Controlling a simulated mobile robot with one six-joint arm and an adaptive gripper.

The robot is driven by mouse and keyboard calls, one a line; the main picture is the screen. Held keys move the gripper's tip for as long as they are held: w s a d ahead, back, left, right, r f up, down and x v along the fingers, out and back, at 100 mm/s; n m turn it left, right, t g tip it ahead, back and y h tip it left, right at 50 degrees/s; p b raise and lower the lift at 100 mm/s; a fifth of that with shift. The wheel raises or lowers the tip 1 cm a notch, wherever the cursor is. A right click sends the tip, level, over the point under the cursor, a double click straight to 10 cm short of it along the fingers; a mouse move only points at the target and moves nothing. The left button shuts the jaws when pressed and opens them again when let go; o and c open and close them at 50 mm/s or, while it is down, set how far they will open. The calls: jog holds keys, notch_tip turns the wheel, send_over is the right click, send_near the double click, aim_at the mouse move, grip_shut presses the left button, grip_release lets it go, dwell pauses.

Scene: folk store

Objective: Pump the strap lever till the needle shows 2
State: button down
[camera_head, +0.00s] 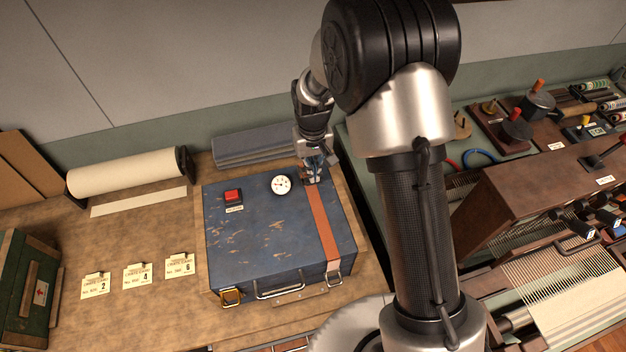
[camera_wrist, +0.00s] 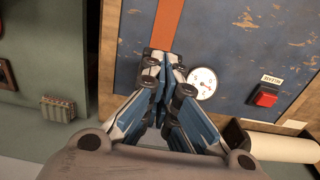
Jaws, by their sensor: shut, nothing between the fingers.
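A worn blue case (camera_head: 255,245) lies on the bench, with an orange strap (camera_head: 322,225) running across its lid. The strap also shows in the wrist view (camera_wrist: 167,25). A round white gauge (camera_head: 281,185) sits on the lid left of the strap; in the wrist view the gauge (camera_wrist: 203,83) is just right of my fingertips. Its needle is too small to read surely. My gripper (camera_head: 314,176) is shut and empty over the strap's far end. In the wrist view its fingertips (camera_wrist: 164,62) cover that end, and I cannot make out the lever or any contact.
A red button (camera_head: 232,196) is on the lid's left part. Cards marked 2 (camera_head: 95,286), 4 (camera_head: 137,276) and 6 (camera_head: 180,265) lie left of the case.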

jog(key=shift+s+f+b, duration=0.2)
jog(key=shift+f+b, duration=0.65)
jog(key=shift+f, duration=0.35)
jog(key=shift+s+f+b, duration=0.15)
jog(key=shift+f+b, duration=0.65)
jog(key=shift+f, duration=0.4)
jog(key=shift+r, duration=0.15)
notch_tip(320, 180, up, 8)
jog(key=p, duration=0.5)
jog(key=shift+r+p, duration=0.25)
jog(key=shift+p, duration=0.05)
jog(key=shift+r, duration=0.15)
jog(key=shift+d, duration=0.1)
